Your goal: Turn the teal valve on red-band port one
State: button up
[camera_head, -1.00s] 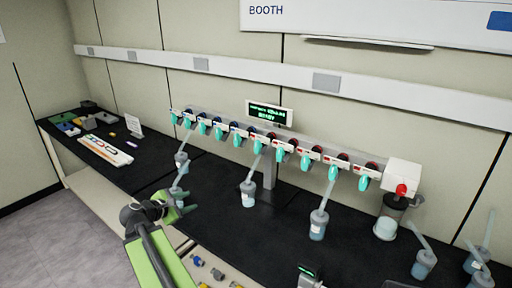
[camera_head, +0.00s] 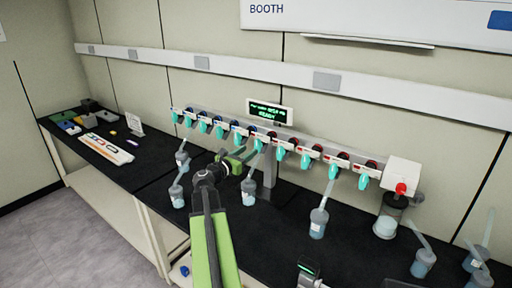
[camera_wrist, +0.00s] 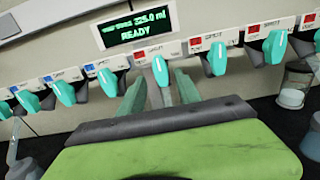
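A row of teal valves hangs from the long manifold, with blue bands on the left ports and red bands on the right ports. The leftmost red-band port has a teal valve (camera_wrist: 160,70), also visible in the head view (camera_head: 257,147); its label is too small to read. My gripper (camera_wrist: 159,78) is open, one finger on each side of this valve handle in the wrist view. In the head view my gripper (camera_head: 243,158) is just left of and below that valve. I cannot tell whether the fingers touch it or how deep they reach.
Neighbouring teal valves (camera_wrist: 108,82) (camera_wrist: 217,58) hang close on both sides. Flasks with slanted tubes (camera_head: 248,192) (camera_head: 318,222) stand below on the black bench (camera_head: 283,228). A display (camera_head: 269,113) reading READY is above. A white unit (camera_head: 404,174) with a red knob is at the right end.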

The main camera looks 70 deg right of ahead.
aim_at(257, 145)
jog(key=x, duration=0.6)
